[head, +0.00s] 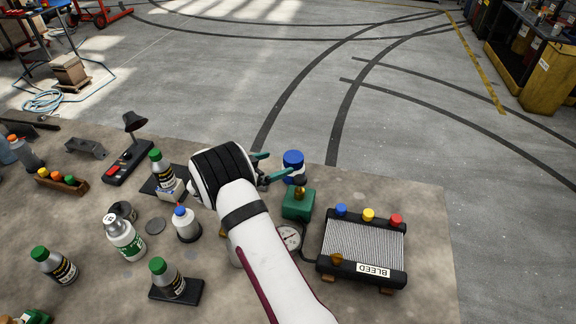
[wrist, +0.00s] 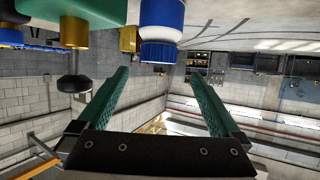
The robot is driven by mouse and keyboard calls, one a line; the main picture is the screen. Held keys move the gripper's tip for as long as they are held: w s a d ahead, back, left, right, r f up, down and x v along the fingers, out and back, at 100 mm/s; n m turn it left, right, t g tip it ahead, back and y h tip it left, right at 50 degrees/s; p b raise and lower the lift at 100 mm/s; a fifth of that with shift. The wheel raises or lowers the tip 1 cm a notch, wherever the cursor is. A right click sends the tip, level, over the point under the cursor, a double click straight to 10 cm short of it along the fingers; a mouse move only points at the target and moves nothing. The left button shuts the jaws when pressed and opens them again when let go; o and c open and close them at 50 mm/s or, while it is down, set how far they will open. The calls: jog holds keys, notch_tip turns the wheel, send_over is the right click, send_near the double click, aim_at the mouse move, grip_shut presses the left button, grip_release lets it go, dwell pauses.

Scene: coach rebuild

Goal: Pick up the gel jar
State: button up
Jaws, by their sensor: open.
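A squat jar with a blue lid and a white band (head: 293,165), which I take to be the gel jar, stands near the far edge of the bench. My gripper (head: 271,166) is just left of it, its teal fingers spread and pointing toward it. In the wrist view the jar (wrist: 161,32) is at the top, ahead of the fingertips and roughly in line with the gap. The gap between my fingers (wrist: 159,76) is empty. The jar's far side is hidden.
A green block with a brass fitting (head: 298,204) stands close in front of the jar, with a gauge (head: 290,237) nearer. A radiator marked BLEED (head: 362,243) lies at right. Several bottles, including a blue-tipped one (head: 187,225), stand left of my arm. The bench's far right corner is bare.

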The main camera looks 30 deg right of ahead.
aim_at(300, 156)
jog(key=x, duration=1.2)
jog(key=shift+s+d, duration=0.1)
jog(key=shift+s, duration=0.05)
grip_shut()
